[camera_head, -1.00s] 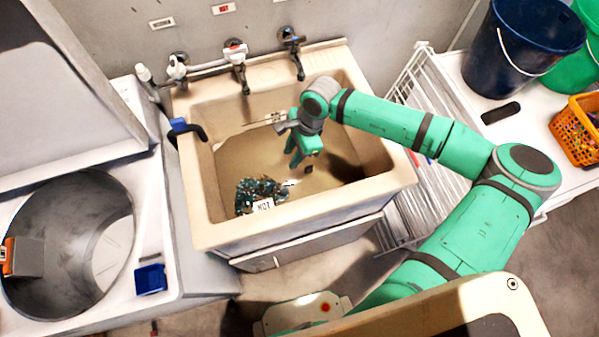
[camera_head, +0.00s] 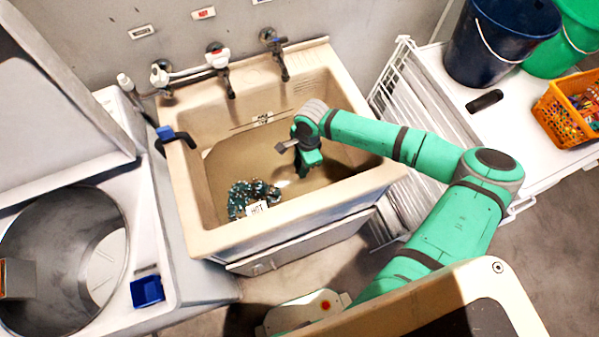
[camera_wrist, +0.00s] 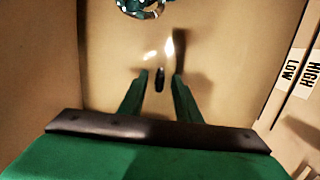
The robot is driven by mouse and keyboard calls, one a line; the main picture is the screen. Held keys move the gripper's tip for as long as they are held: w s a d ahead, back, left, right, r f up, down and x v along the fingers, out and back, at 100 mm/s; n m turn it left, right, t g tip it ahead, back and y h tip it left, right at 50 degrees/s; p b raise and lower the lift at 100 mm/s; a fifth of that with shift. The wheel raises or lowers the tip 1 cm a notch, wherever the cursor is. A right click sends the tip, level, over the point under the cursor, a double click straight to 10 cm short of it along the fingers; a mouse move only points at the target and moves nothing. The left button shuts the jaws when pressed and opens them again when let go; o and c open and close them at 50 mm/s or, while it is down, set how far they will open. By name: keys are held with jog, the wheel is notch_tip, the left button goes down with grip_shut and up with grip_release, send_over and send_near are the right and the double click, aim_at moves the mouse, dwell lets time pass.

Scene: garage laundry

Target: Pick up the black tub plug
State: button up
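The black tub plug (camera_wrist: 160,79) is a small dark upright-looking piece on the beige sink floor. It shows in the wrist view between the two green fingertips, with a gap on each side. In the head view I cannot make it out; my gripper seems to cover it. My gripper (camera_wrist: 160,92) is open and empty and points down into the sink. In the head view my gripper (camera_head: 304,173) is low inside the sink basin (camera_head: 235,237), right of its middle. I cannot tell how far the fingertips are above the floor.
Sink walls surround the gripper. Taps (camera_head: 220,65) stand along the back. A white wire rack (camera_head: 425,110) stands right.

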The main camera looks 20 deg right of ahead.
jog(key=shift+a+f, duration=0.1)
jog(key=shift+f, duration=1.15)
grip_shut()
